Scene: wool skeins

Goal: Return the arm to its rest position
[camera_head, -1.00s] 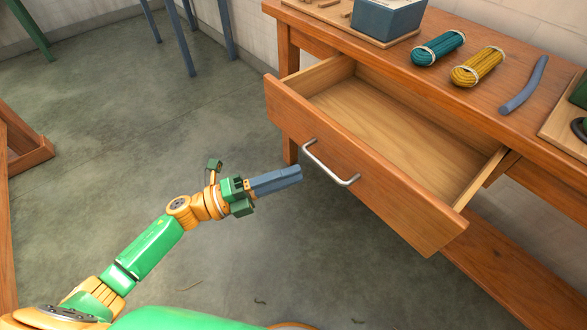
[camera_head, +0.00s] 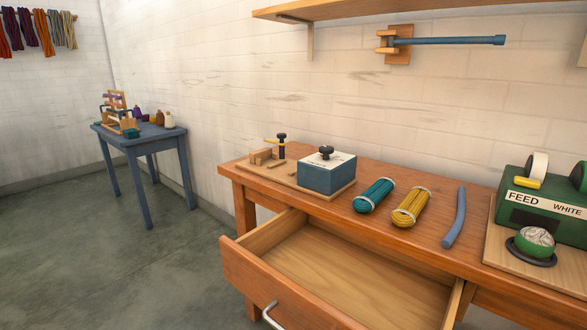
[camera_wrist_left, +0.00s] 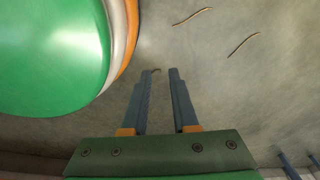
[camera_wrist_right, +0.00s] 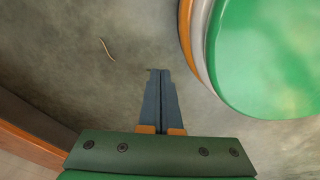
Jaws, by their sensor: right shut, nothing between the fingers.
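In the left wrist view my left gripper (camera_wrist_left: 162,100) points down over the bare floor beside my green base. Its two blue fingers stand apart with nothing between them. In the right wrist view my right gripper (camera_wrist_right: 159,100) also hangs over the floor beside my base. Its fingers are together and hold nothing. Neither arm shows in the head view.
The wooden workbench (camera_head: 340,207) has an open, empty drawer (camera_head: 335,275) jutting out. On its top lie a teal skein (camera_head: 374,195), a yellow skein (camera_head: 411,206), a blue rod (camera_head: 455,218) and a green feed box (camera_head: 545,205). A blue table (camera_head: 140,140) stands at the back left.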

